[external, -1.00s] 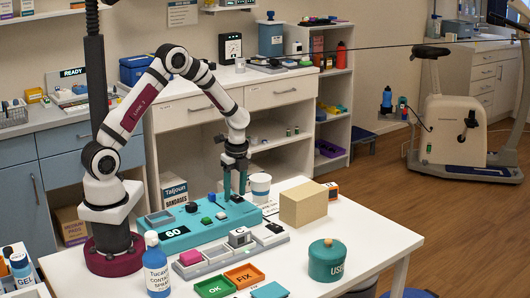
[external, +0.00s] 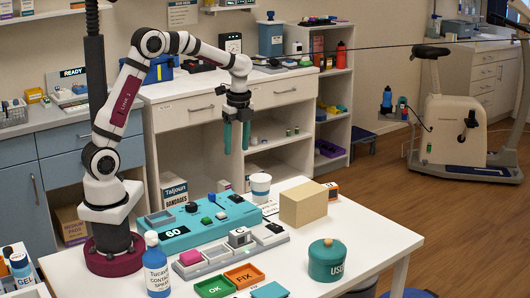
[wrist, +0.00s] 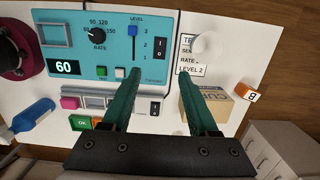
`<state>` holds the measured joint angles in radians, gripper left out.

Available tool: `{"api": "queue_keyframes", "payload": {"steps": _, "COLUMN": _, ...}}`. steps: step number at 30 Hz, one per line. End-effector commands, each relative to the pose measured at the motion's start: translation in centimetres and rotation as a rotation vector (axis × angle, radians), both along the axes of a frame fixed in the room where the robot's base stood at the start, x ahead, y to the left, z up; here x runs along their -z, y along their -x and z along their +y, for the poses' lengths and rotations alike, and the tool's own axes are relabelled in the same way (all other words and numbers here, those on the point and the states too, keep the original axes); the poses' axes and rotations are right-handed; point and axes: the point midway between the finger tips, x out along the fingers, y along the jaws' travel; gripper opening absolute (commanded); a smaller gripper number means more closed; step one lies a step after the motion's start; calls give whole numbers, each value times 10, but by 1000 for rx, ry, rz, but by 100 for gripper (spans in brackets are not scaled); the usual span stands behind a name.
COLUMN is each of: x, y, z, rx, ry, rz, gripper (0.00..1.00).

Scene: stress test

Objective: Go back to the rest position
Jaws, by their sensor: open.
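My gripper (external: 237,137) hangs in the air above the back of the white table, fingers pointing down. Its two teal fingers are apart with nothing between them. In the wrist view my gripper (wrist: 156,72) is also open and empty. Below it lies a teal device (external: 180,232) with a rate dial (wrist: 97,36), a blue level slider (wrist: 131,31), a rocker switch and a display reading 60. A card with "LEVEL 2" (wrist: 192,70) lies beside the device. No marker for the rest position shows.
A white cup (external: 260,186), a cardboard box (external: 303,206), a teal lidded pot (external: 327,261) and a spray bottle (external: 157,266) stand on the table (external: 375,240). Shelves and counters stand behind my arm. The air around my gripper looks clear.

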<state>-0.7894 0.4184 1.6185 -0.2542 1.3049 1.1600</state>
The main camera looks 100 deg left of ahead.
Motion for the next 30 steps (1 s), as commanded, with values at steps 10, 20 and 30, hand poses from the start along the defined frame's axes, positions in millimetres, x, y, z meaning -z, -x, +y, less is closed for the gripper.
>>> {"api": "queue_keyframes", "payload": {"steps": 10, "x": -6, "y": 0, "z": 0, "rx": 0, "ry": -1, "rz": 1, "gripper": 60}}
{"api": "queue_keyframes", "payload": {"steps": 20, "x": -34, "y": -1, "z": -84, "rx": -44, "ry": -24, "rz": -12, "gripper": 60}}
{"api": "queue_keyframes", "payload": {"steps": 30, "x": -26, "y": 133, "z": -270, "rx": -265, "ry": -97, "rz": -78, "gripper": 60}}
